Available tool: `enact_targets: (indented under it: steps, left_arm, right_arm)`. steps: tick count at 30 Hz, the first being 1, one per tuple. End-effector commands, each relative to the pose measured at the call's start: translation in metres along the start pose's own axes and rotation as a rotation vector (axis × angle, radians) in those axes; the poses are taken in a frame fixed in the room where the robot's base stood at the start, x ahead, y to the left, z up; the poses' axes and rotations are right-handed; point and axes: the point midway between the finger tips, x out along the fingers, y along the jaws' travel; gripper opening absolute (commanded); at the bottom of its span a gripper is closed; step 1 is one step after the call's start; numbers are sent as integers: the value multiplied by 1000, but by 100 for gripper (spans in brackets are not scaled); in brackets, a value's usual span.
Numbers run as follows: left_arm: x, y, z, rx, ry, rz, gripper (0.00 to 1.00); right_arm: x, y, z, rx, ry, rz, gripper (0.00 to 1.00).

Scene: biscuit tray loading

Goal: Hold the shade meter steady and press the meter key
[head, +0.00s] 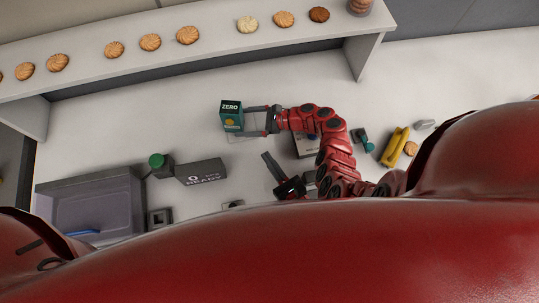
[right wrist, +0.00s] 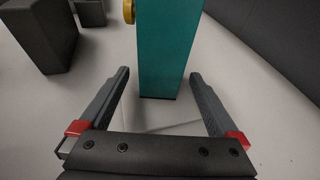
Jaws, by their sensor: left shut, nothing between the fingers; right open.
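The shade meter, a teal upright box (head: 232,117), stands on the pale table with a dark display reading ZERO and a yellow-orange key (head: 231,122) below it. In the right wrist view the teal body (right wrist: 169,50) stands upright between the fingertips or just beyond them, with a gap on each side; the round yellow key (right wrist: 129,11) sticks out at its upper left. My right gripper (head: 256,121) is open around or just before the meter; it also shows in the right wrist view (right wrist: 160,75). My left gripper (head: 268,158) is shut and empty, below and right of the meter, apart from it.
A grey bin (head: 90,190) is farther left. A long shelf (head: 215,55) with several biscuits crosses the back. Yellow (head: 395,146) and teal (head: 362,141) items lie right of my arm.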

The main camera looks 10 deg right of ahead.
Motion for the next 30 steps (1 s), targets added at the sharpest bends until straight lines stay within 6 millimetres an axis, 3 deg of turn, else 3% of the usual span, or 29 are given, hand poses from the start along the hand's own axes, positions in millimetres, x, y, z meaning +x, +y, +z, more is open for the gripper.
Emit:
enact_targets:
  steps: [15,20,30]
  left_arm:
    - [0,0,0,0,0,0,0]
    - [0,0,0,0,0,0,0]
    - [5,3,2,16,-14,14,0]
  right_arm:
    - [-101,-2,0,0,2,-5,97]
    - [-113,0,0,0,1,-1,97]
    - [-116,-6,-2,-12,13,-17,97]
